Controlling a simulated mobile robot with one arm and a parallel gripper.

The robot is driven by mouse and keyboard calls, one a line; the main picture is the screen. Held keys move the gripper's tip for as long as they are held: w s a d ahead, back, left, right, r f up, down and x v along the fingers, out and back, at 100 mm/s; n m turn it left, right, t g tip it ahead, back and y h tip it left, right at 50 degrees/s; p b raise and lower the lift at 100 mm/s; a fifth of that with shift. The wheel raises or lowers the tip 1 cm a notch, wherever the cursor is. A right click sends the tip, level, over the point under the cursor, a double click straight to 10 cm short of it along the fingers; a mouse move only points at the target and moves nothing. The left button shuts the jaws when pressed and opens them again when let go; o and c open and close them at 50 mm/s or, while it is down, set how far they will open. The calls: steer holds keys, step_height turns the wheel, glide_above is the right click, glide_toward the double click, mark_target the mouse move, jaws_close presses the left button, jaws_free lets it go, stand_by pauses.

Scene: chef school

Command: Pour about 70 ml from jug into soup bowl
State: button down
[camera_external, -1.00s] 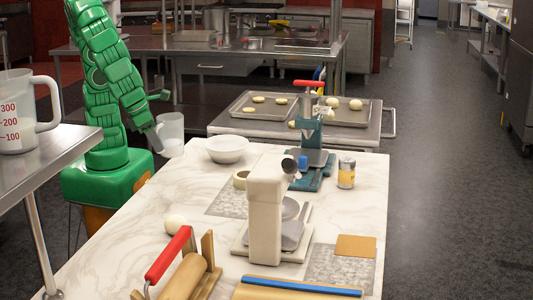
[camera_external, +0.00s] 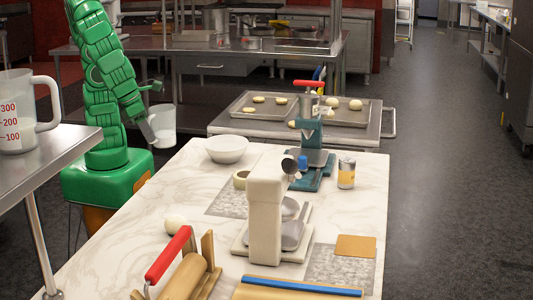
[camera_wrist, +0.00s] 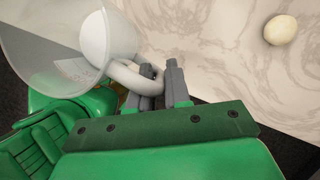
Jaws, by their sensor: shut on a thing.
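My gripper (camera_external: 150,132) is shut on the handle of a translucent jug (camera_external: 164,120). In the external view the jug is in the air at the table's far left corner, left of and above the white soup bowl (camera_external: 227,151), roughly upright or slightly tilted. The bowl stands upright on the marble table, apart from the jug. In the wrist view the jug (camera_wrist: 38,50) is at upper left, its handle between the fingers of my gripper (camera_wrist: 160,80).
A measuring jug (camera_external: 18,112) stands on the left metal shelf.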

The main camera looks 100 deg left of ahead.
steer(key=w+a+f+n+g+y, duration=0.1)
steer(key=w+a+n+g, duration=0.25)
steer(key=w+n, duration=0.5)
steer(key=w+a+f+n+g+y, duration=0.15)
steer(key=w+a+n, duration=0.25)
steer(key=w+n, duration=0.45)
steer(key=w+a+f+n+g+h, duration=0.1)
steer(key=w+a+f+n+h, duration=0.1)
steer(key=w+a+n, duration=0.3)
steer(key=w+a+f+n+g+h, duration=0.2)
steer(key=w+a+n, duration=0.3)
steer(key=a, duration=0.5)
steer(key=shift+w+a+f, duration=0.15)
steer(key=shift+w+f, duration=0.1)
steer(key=shift+w, duration=0.55)
steer(key=shift+s, duration=0.1)
